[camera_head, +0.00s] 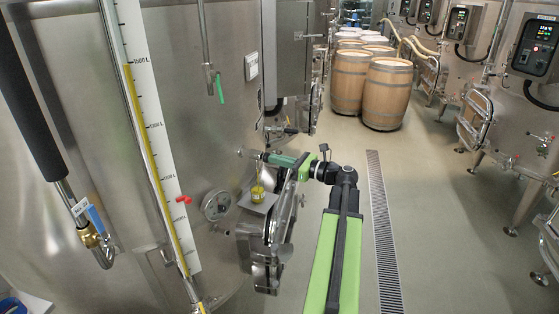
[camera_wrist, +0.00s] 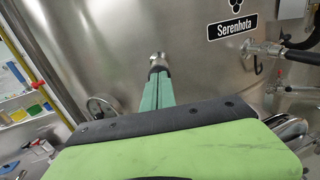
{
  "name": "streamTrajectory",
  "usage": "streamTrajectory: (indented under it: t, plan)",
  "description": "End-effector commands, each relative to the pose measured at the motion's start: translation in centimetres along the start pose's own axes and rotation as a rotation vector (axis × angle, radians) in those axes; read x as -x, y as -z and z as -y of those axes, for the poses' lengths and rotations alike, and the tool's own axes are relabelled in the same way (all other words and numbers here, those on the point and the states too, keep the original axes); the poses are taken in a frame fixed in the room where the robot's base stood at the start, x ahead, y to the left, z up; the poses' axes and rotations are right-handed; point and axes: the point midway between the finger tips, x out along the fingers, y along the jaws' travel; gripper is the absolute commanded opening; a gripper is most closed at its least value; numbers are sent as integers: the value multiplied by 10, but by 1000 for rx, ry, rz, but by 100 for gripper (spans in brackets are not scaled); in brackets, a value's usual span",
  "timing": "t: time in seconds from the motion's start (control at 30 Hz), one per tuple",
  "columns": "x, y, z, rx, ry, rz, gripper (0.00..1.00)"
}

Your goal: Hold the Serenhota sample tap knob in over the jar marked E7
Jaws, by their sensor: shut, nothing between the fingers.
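The vat with the black Serenhota sign (camera_wrist: 232,28) fills the wrist view. My gripper (camera_wrist: 158,74) is shut and empty, its green fingers together. The fingertips meet the round metal sample tap knob (camera_wrist: 157,60) on the vat wall and appear to touch it. In the head view my gripper (camera_head: 266,157) points left at the tap (camera_head: 246,153). A small jar (camera_head: 257,194) with yellow contents stands below the tap on a small shelf (camera_head: 270,203). A thin pale streak runs from the tap towards the jar, seemingly liquid. The jar's marking is not legible.
A level gauge (camera_head: 155,140) runs down the vat at left. Wooden barrels (camera_head: 387,92) stand further back. The aisle floor by the drain grate (camera_head: 383,235) is clear.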

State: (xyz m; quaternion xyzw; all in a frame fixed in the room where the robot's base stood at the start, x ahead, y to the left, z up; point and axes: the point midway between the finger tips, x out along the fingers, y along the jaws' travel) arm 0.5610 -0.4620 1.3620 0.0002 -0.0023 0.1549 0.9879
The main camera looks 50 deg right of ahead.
Motion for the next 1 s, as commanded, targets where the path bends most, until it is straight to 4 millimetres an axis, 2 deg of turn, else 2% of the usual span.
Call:
streamTrajectory:
  t: [0.03,0.73,0.87,1.0]
  plan:
    - [-5,-2,-1,-1,-4,7,0]
    - [-4,-2,-1,-1,-4,8,0]
    - [5,-3,-1,-1,-7,9,0]
    - [27,-4,1,-1,-8,10,0]
